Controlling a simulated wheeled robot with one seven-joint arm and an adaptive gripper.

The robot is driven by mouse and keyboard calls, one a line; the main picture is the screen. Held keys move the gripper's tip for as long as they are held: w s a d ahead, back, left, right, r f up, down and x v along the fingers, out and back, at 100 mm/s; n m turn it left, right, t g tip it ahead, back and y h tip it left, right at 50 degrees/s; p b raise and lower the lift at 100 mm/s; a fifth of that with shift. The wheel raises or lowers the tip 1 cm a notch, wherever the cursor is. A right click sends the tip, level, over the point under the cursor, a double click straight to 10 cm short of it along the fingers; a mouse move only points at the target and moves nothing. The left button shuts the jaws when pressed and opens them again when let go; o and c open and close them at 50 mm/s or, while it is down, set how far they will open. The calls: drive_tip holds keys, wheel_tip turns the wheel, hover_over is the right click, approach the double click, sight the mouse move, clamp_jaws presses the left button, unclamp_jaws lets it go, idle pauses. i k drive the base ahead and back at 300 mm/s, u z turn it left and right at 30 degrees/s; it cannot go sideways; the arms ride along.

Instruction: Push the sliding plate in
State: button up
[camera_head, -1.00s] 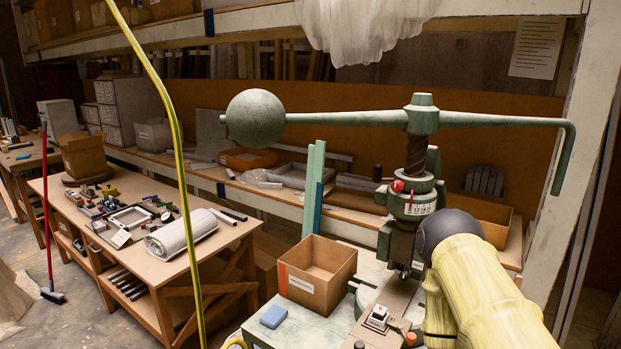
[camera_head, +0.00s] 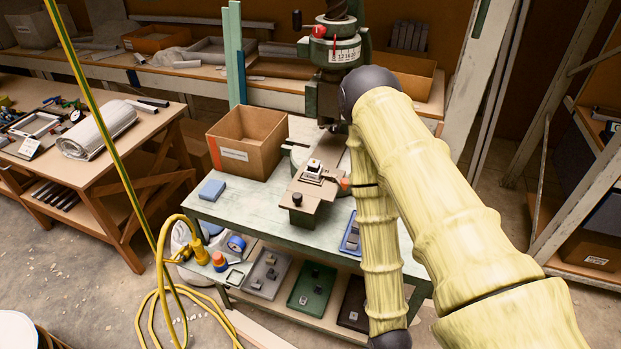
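The green fly press (camera_head: 338,52) stands on the pale green bench, with its dial and the lower part of its screw in view. The sliding plate (camera_head: 312,196) is a brown plate on the press bed, sticking out toward the front under the ram. It carries a small block with a white top (camera_head: 314,168) and a dark round knob (camera_head: 297,198) near its front edge. An orange-red piece shows at its right edge. My yellow arm comes from the lower right and covers the right side of the press. My gripper is not visible.
An open cardboard box (camera_head: 248,140) and a blue block (camera_head: 212,189) stand left of the plate. A blue tray (camera_head: 351,238) lies beside my arm. Trays fill the shelf below. A yellow hose (camera_head: 160,270) hangs at the front left. The bench front (camera_head: 250,214) is mostly clear.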

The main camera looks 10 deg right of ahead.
sight(304, 197)
drive_tip(key=k, duration=1.3)
drive_tip(key=u, duration=0.7)
drive_tip(key=i, duration=0.9)
drive_tip(key=z, duration=0.2)
